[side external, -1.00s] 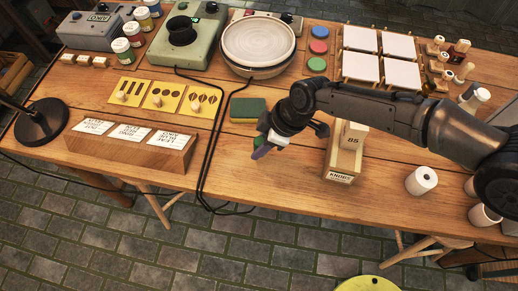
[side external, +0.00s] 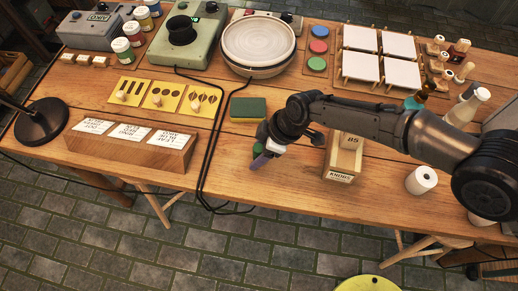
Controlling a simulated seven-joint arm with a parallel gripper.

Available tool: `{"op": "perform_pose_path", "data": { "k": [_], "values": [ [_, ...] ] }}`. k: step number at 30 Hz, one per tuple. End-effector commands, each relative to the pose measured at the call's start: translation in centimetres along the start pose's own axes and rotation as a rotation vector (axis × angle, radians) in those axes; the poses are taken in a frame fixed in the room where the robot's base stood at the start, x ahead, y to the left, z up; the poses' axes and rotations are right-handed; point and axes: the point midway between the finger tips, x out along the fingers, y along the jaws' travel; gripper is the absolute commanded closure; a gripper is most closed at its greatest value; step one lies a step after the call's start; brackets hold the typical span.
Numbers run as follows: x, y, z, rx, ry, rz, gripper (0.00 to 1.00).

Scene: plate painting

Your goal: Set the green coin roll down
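My gripper (side external: 264,149) hangs low over the front middle of the table, left of the knobs box (side external: 343,158). A small dark green piece (side external: 261,131) shows at its upper left side, and a purple-blue piece (side external: 260,162) at its lower tip. The green piece may be the green coin roll, but it is too small to be sure. I cannot tell whether it is held or whether the fingers are apart. The wrist hides most of the grip. Whether the tip touches the table is unclear.
A green and yellow sponge (side external: 249,109) lies just behind my gripper. Black cables (side external: 206,165) run to the left. A wooden card block (side external: 130,150) stands farther left. A white paper roll (side external: 421,180) stands at the right. Bare wood lies in front.

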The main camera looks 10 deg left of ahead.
Motion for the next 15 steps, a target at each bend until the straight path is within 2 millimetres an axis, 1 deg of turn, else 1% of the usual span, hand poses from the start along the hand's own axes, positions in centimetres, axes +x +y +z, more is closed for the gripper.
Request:
{"op": "perform_pose_path", "data": {
  "k": [5, 8, 11, 15],
  "values": [
    [-0.1, 0.0, -0.1, 0.000, 0.001, 0.000, 0.36],
    [-0.8, 0.1, -0.2, 0.000, 0.002, 0.001, 0.36],
    [-2.2, 0.1, -0.2, 0.000, 0.002, 0.002, 0.36],
    [-5.0, 0.1, -0.2, 0.001, 0.003, 0.002, 0.36]
  ]
}}
